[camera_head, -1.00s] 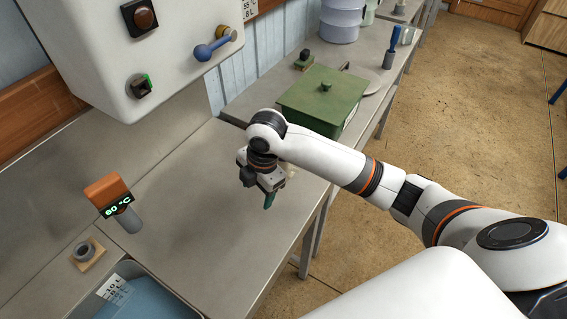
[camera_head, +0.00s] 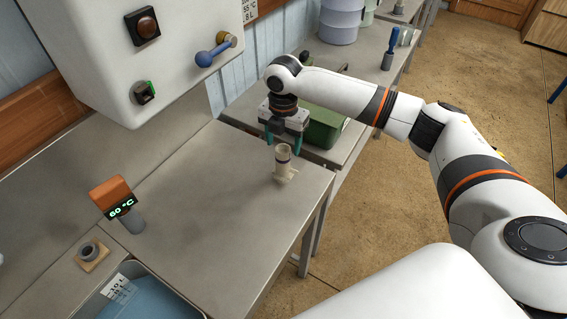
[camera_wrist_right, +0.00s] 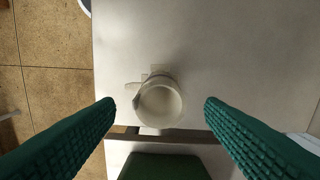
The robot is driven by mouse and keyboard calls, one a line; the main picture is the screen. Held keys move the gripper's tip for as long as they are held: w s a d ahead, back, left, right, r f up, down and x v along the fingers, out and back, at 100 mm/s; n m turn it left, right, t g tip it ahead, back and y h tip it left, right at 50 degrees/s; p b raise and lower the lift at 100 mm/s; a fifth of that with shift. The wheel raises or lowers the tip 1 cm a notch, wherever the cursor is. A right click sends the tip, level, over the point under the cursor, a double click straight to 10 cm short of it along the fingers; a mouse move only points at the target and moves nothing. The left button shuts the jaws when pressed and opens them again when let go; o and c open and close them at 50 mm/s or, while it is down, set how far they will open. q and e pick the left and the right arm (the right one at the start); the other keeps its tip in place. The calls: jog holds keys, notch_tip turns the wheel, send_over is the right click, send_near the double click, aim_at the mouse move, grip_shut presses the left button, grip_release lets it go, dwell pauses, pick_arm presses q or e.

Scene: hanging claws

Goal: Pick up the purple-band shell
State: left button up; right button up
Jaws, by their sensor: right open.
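A pale, cup-like shell with a dark purple band (camera_head: 283,163) stands upright on a small pale base or foot, near the right edge of the metal bench (camera_head: 225,215). In the right wrist view the shell (camera_wrist_right: 160,104) is seen from above, its round open top between the two fingers. My right gripper (camera_head: 283,142) is open, its green ribbed fingers pointing down over the shell, with nothing between them that it grips. I cannot tell the exact height gap. My left gripper is not in view.
A green lidded box (camera_head: 322,127) stands just behind the right gripper, partly hidden by it. A white wall unit (camera_head: 175,65) hangs at upper left. An orange display post (camera_head: 113,197) and a bin with blue contents (camera_head: 150,300) are at left. The bench's middle is clear.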

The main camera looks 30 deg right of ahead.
aim_at(283, 153)
notch_tip(283, 153, down, 4)
jog(key=shift+f+p, duration=0.25)
jog(key=shift+p, duration=0.7)
jog(key=shift+f, duration=0.3)
jog(key=c, duration=1.3)
